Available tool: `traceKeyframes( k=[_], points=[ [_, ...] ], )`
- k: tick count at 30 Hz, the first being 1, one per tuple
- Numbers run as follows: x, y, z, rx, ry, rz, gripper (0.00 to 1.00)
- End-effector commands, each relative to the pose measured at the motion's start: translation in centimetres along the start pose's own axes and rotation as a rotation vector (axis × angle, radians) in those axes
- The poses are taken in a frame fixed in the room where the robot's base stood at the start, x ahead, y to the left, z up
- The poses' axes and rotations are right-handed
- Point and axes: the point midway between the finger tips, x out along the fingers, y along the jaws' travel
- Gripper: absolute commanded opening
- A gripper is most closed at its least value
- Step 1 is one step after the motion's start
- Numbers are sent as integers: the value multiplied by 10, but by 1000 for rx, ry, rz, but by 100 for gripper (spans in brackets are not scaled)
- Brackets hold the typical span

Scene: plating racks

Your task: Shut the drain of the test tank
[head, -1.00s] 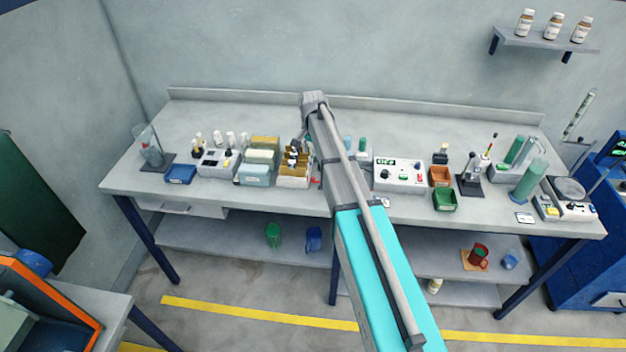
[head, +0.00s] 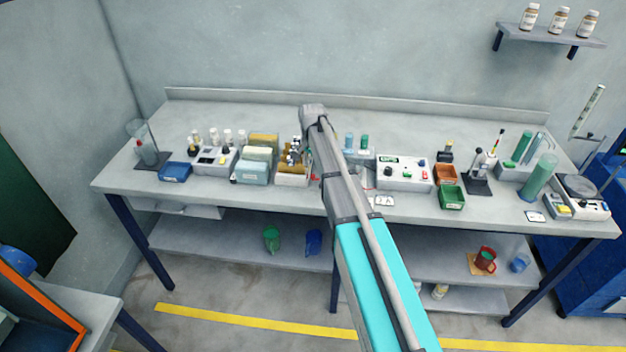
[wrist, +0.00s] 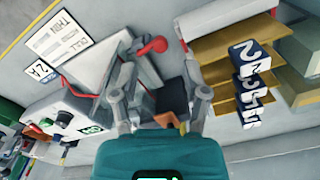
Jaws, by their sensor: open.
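In the wrist view my gripper (wrist: 158,98) is open, its two grey fingers spread with nothing held between them. A pale grey, slanted-sided box (wrist: 97,62), which looks like the test tank, is beyond the left finger. A lever with a red end (wrist: 152,46) stands out beside it, ahead of the fingers and apart from them. I cannot tell from its angle whether the drain is open. A dark brown block (wrist: 171,98) shows between the fingers, farther off. In the head view my arm hides most of the tank area.
A white control box (head: 403,172) stands right of my arm. Small bins, bottles and instruments crowd the bench (head: 220,112); its back strip is mostly clear.

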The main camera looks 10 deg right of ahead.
Motion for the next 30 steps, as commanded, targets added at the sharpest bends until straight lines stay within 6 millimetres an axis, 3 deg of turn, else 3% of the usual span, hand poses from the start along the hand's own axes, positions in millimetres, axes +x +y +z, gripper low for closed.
traceKeyframes(
  k=[15, 30],
  points=[
    [42, 0, 0, 1, 0, 0, 59],
    [52, 0, 0, 1, 0, 0, 59]
  ],
)
